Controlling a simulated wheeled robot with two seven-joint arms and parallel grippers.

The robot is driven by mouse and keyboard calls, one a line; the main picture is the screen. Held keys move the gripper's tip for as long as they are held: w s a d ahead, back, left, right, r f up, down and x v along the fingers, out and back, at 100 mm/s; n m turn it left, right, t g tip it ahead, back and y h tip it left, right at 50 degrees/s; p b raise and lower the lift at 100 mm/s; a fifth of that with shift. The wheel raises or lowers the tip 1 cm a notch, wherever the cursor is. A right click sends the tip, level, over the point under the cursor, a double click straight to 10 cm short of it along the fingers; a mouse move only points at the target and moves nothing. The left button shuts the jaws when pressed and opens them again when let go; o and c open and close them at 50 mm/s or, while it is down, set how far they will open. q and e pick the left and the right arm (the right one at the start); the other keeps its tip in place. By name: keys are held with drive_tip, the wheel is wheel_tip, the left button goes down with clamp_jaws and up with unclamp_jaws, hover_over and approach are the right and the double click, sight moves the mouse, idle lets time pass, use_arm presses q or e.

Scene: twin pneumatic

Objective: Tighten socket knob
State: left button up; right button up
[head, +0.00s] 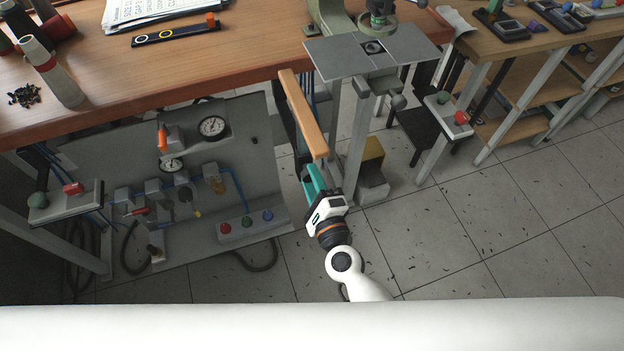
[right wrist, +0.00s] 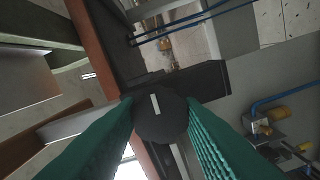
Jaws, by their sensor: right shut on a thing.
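A dark round knob (right wrist: 160,115) with a white line on its face sits between the green fingers of my right gripper (right wrist: 160,125) in the right wrist view. The fingers touch it from both sides, so the gripper is shut on it. A dark block (right wrist: 212,80) lies just behind the knob. In the head view my right gripper (head: 314,178) reaches up below a wooden bar (head: 303,115) at the bench's right end. The knob is hidden there. My left gripper is not in view.
A grey panel (head: 110,170) with gauges, valves and blue tubes hangs under the wooden bench (head: 120,85), left of my right arm. A drill-press-like machine (head: 370,50) stands right of the bar. A button box (head: 448,112) is farther right. The tiled floor (head: 480,230) is open at the right.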

drive_tip(key=shift+f, duration=0.1)
idle(0.3)
drive_tip(key=o, duration=1)
drive_tip(key=shift+c, duration=0.2)
drive_tip(key=shift+s, duration=0.1)
drive_tip(key=b+v, duration=0.1)
drive_tip(key=v, duration=1.1)
drive_tip(key=shift+b, duration=0.35)
